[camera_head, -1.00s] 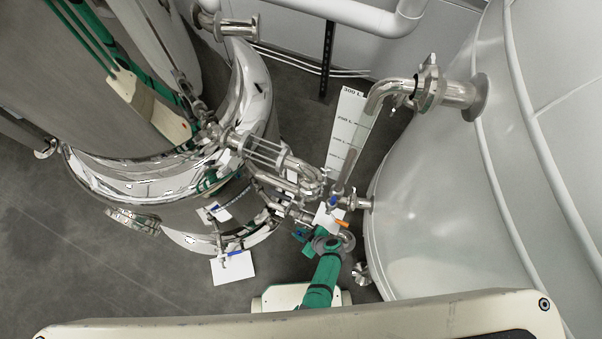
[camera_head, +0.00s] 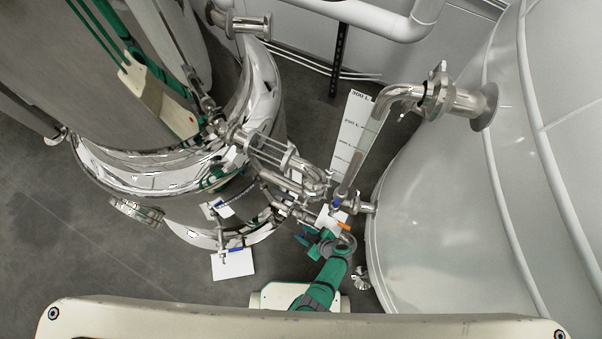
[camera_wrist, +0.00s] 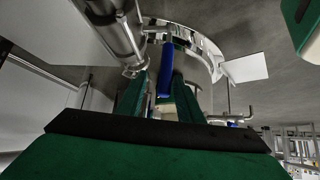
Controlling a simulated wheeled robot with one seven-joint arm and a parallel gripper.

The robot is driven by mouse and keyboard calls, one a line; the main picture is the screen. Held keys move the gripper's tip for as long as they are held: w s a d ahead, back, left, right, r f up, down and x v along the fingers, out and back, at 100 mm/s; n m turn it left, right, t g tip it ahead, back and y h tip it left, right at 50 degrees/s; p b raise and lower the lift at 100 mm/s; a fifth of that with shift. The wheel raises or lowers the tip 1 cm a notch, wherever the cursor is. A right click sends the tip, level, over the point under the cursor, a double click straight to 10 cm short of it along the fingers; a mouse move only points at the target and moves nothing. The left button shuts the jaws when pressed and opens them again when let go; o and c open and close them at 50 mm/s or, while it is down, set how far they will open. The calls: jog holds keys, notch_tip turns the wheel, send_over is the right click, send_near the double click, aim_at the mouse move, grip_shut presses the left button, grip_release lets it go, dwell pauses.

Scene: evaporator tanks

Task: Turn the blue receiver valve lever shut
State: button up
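In the wrist view a long blue lever (camera_wrist: 165,70) hangs between the two green fingers of my gripper (camera_wrist: 162,100). The fingers stand apart, one on each side of it; I cannot tell whether they touch it. In the head view my green gripper (camera_head: 314,243) is low among the steel pipework between the steel vessel and the white tank. A small dark-blue part shows at its tip, too small to make out. Other blue levers are a small one (camera_head: 337,203) by the white tank's fitting and one (camera_head: 236,250) above a white card.
The white tank (camera_head: 440,220) curves close on the right of my arm. The steel vessel (camera_head: 180,210) stands on the left. An orange lever (camera_head: 344,225) and pipes (camera_head: 290,170) crowd the gripper. Grey floor (camera_head: 60,240) is open at the lower left.

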jog(key=shift+s+a, duration=0.1)
dwell(0.3)
jog(key=shift+s+d+r, duration=0.3)
jog(key=shift+s+r, duration=0.05)
jog(key=shift+r, duration=0.1)
jog(key=v, duration=0.9)
jog(key=shift+d+r, duration=0.2)
jog(key=shift+d, duration=0.05)
